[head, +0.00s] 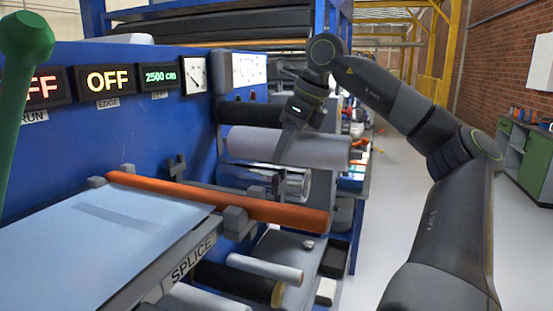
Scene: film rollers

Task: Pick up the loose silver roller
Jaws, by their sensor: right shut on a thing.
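The silver roller (298,184) is a shiny metal cylinder below a wide pale grey roll at the machine's right side. It lies roughly level, with its end facing right. My right gripper (279,175) reaches down in front of the grey roll and is shut on the silver roller near its right part. The fingertips are small and partly hard to make out against the metal. I cannot tell whether the roller is clear of its supports. My left gripper is not in view.
An orange roller (220,201) runs above the splice table (110,232). The pale grey roll (285,145) is close above the silver roller. A white roller (265,268) and a black roller (236,283) lie lower down. The floor aisle at right is clear.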

